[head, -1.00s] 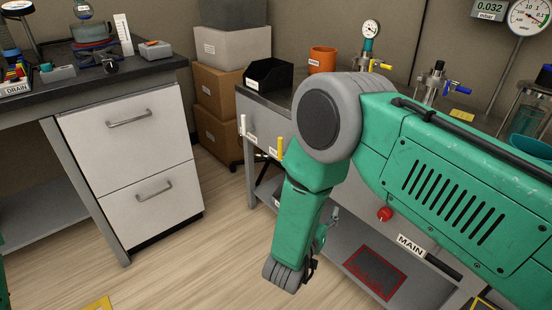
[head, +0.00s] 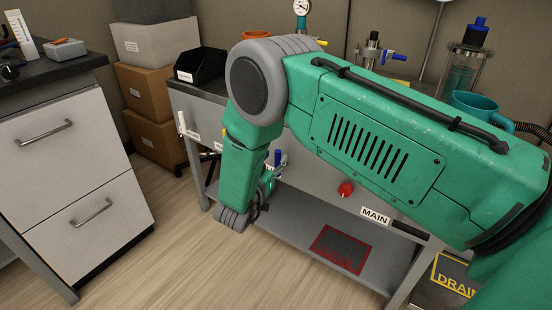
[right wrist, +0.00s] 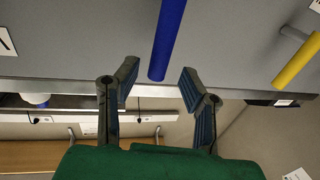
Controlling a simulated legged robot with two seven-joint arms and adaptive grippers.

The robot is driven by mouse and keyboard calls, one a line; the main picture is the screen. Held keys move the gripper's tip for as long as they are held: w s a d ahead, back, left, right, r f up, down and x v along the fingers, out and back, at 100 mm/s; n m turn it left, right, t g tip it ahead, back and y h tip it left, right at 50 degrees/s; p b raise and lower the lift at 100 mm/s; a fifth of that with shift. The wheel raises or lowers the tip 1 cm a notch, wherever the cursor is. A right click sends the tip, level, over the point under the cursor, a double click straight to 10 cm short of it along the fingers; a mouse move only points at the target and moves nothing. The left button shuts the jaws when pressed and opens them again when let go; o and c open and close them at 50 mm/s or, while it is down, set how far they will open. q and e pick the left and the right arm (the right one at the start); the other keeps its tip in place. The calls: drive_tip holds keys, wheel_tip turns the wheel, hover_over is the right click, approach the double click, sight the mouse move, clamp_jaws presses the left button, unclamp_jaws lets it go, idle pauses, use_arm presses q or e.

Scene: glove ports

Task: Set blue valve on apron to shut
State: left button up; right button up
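The blue valve handle (head: 277,158) shows as a small blue piece on the bench's grey apron (head: 310,172), just beside my right arm. In the right wrist view the blue handle (right wrist: 168,38) is a long bar against the grey panel. Its lower end lies between the lines of my right gripper's fingertips (right wrist: 158,88), with a gap on each side. My right gripper (head: 268,183) is open and empty, partly hidden behind my forearm in the head view. The valve's body is hidden. My left gripper is out of view.
A yellow handle (right wrist: 297,60) is close to the right in the wrist view. A red knob (head: 346,189) and a black lever (head: 410,230) by the MAIN label are on the apron's right. A white drawer cabinet (head: 75,170) stands left; the floor between is clear.

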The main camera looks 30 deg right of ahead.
drive_tip(key=shift+x, duration=1.35)
drive_tip(key=shift+s+d, duration=0.1)
drive_tip(key=shift+s, duration=0.05)
clamp_jaws()
